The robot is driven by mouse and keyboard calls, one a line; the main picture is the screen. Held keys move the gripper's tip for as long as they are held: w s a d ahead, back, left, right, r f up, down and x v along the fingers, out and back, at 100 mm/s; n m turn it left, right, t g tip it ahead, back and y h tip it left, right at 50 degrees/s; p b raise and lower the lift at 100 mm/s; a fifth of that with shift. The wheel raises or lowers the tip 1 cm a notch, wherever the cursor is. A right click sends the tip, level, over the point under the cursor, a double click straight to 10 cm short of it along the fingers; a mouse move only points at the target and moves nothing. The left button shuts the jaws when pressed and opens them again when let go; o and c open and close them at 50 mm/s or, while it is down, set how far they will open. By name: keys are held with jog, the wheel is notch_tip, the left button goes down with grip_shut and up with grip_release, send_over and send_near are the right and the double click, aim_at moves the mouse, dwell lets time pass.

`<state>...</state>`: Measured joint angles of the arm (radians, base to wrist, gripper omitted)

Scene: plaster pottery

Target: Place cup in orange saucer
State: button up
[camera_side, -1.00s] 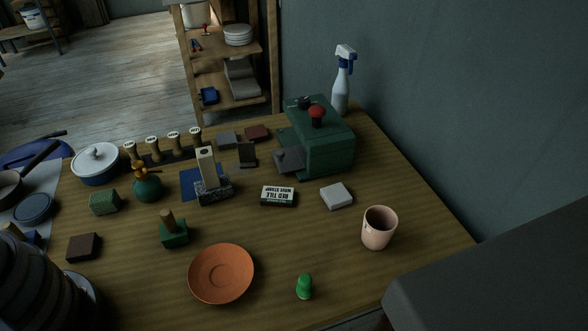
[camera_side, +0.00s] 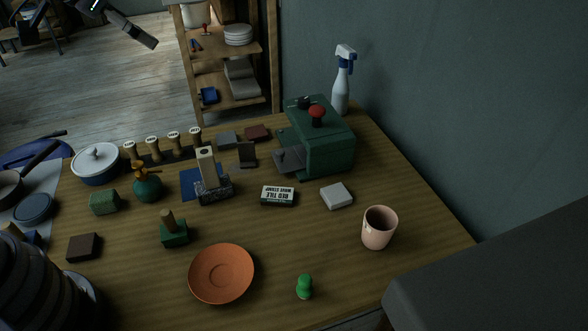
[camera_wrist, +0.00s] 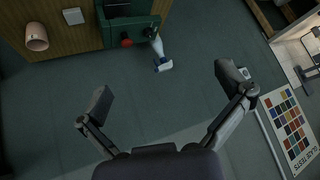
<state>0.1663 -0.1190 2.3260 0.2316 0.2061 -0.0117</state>
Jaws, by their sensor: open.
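The pink cup (camera_side: 379,228) stands upright and empty near the right edge of the wooden table. It also shows at the upper left of the wrist view (camera_wrist: 37,37). The orange saucer (camera_side: 221,274) lies empty near the front of the table, to the left of the cup. My gripper (camera_wrist: 164,82) is open and empty in the wrist view, its two fingers spread wide, well away from the cup. In the side view, part of my arm or gripper shows at the top left, above the floor behind the table. The saucer is not in the wrist view.
A small green pawn-shaped piece (camera_side: 304,287) stands between saucer and cup. A white block (camera_side: 336,196), a labelled stamp box (camera_side: 278,196) and a green machine (camera_side: 322,150) lie behind. A spray bottle (camera_side: 343,82) stands at the back. The table between saucer and cup is mostly clear.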

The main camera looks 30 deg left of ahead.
jog(key=w+d+f+m+h, duration=0.2)
jog(key=w+d+f+m, duration=0.1)
jog(key=w+d+f, duration=0.4)
jog(key=m+g+h, duration=0.3)
jog(key=m+h, duration=0.3)
jog(key=h, duration=0.3)
send_near(393, 224)
jog(key=shift+w+d+f+h, duration=0.2)
jog(key=shift+d+f+h, duration=0.1)
jog(key=shift+d, duration=0.1)
jog(key=shift+x, duration=2.9)
jog(key=shift+c, duration=0.4)
jog(key=c, duration=1.2)
